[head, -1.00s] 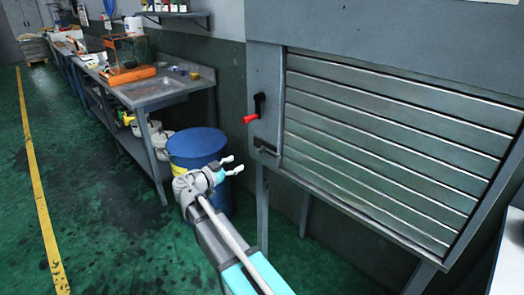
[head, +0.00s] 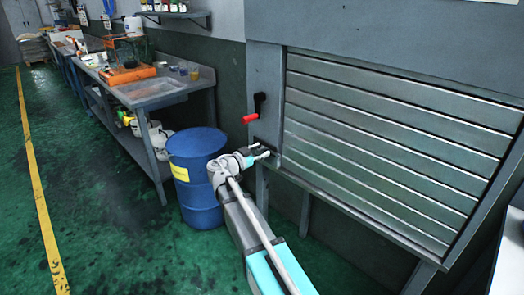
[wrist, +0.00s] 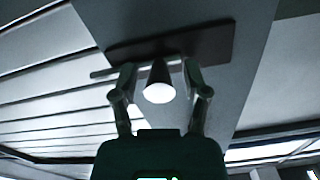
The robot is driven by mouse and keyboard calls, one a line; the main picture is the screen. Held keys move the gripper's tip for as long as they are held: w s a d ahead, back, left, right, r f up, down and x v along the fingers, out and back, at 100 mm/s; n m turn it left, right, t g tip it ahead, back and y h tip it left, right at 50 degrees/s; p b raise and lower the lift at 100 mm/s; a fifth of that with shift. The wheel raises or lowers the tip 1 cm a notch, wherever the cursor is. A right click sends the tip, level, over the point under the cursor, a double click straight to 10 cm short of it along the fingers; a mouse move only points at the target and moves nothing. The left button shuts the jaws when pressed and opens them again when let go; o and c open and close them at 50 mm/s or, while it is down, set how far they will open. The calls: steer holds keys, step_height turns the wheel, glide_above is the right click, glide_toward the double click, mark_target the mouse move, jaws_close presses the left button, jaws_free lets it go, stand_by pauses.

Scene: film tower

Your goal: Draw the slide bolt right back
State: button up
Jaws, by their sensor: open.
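The slide bolt shows in the wrist view as a dark backplate (wrist: 215,42) with a thin rod (wrist: 102,73) reaching left toward the slatted shutter. A dark knob with a bright pale end (wrist: 158,92) sticks out from it toward the camera. My gripper (wrist: 159,72) is open, with one finger on each side of the knob; whether either finger touches it I cannot tell. In the head view my gripper (head: 264,152) is at the lower left corner of the shutter (head: 385,140) and covers most of the bolt.
A black lever with a red handle (head: 251,117) sits just above my gripper on the cabinet frame. A blue drum (head: 197,190) stands close to the left of my arm. A workbench with a sink (head: 150,92) runs along the wall. The green floor at left is clear.

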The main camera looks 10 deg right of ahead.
steer(key=shift+w+d, duration=0.2)
steer(key=shift+d, duration=0.2)
jaws_close()
